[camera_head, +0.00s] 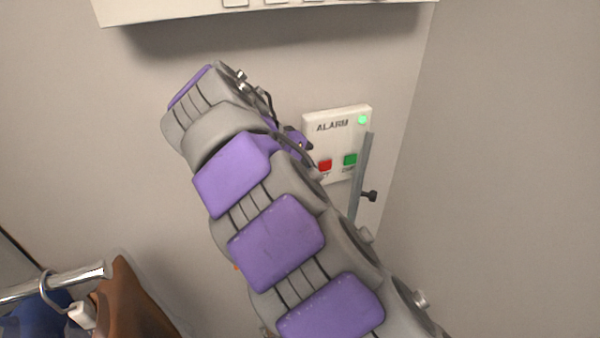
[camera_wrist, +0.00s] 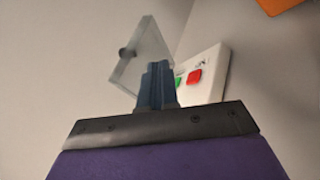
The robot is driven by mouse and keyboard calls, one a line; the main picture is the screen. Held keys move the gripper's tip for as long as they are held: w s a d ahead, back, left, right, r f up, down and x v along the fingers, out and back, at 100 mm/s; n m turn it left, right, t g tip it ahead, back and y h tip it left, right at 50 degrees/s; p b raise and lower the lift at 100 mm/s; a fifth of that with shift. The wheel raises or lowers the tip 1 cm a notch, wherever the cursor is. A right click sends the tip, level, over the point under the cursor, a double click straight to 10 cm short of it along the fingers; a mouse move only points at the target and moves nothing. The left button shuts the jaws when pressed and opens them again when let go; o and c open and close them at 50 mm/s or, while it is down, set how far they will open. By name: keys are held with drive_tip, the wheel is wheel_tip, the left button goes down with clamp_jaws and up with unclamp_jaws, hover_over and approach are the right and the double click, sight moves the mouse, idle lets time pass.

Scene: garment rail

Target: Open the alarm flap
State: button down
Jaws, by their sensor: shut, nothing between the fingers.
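The white alarm panel (camera_head: 320,116) is on the wall, right of my arm, with a red button (camera_head: 325,165), a green button (camera_head: 350,160) and a lit green light (camera_head: 363,120). Its clear flap (camera_head: 362,175) with a dark knob (camera_head: 371,196) stands out from the panel's right side, swung open, leaving both buttons uncovered. In the wrist view the flap (camera_wrist: 145,58) shows behind the blue fingers of my gripper (camera_wrist: 156,68), the panel (camera_wrist: 213,72) to their right. The fingers are together and empty; I cannot tell whether they touch the flap. My arm hides the panel's lower left.
A white unit (camera_head: 200,12) with buttons juts from the wall above. A metal rail (camera_head: 60,282) with a hanger and a brown garment (camera_head: 130,300) is at lower left. A side wall (camera_head: 500,170) stands right of the flap. An orange object (camera_wrist: 280,5) shows at the wrist view's top right.

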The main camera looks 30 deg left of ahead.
drive_tip(key=w+d+f, duration=0.3)
drive_tip(key=d+f, duration=0.2)
drive_tip(key=shift+w+d, duration=0.15)
drive_tip(key=shift+d, duration=0.15)
idle(0.4)
drive_tip(key=shift+a, duration=0.15)
drive_tip(key=shift+d, duration=0.2)
